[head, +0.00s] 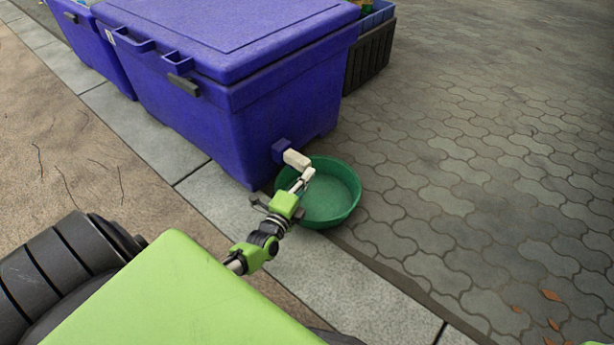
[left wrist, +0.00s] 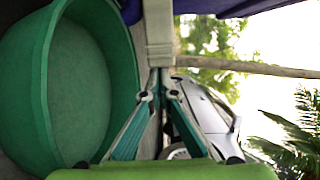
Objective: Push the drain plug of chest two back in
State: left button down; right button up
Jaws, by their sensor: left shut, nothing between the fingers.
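The chest (head: 230,115) is a large blue-purple lidded box on the kerb. A pale cream drain plug (head: 296,159) sticks out of a blue fitting (head: 281,149) low on its near right end. The plug also shows in the left wrist view (left wrist: 158,30), straight ahead of the fingers. My left gripper (head: 305,178) is shut and empty, with its fingertips right at the plug's outer end. In the left wrist view my fingertips (left wrist: 160,78) meet or nearly meet that end; I cannot tell if they touch. My right gripper is out of view.
A green basin (head: 335,200) stands on the ground below the plug, close beside my left gripper. Another blue chest (head: 88,40) is at the upper left. A dark crate (head: 370,55) stands behind the chest. Paving at the right is open.

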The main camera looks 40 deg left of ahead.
aim_at(300, 169)
pick_arm(q)
jog(key=shift+w+a+r+p, duration=0.1)
jog(key=shift+a+p, duration=0.35)
jog(key=shift+a, duration=1.3)
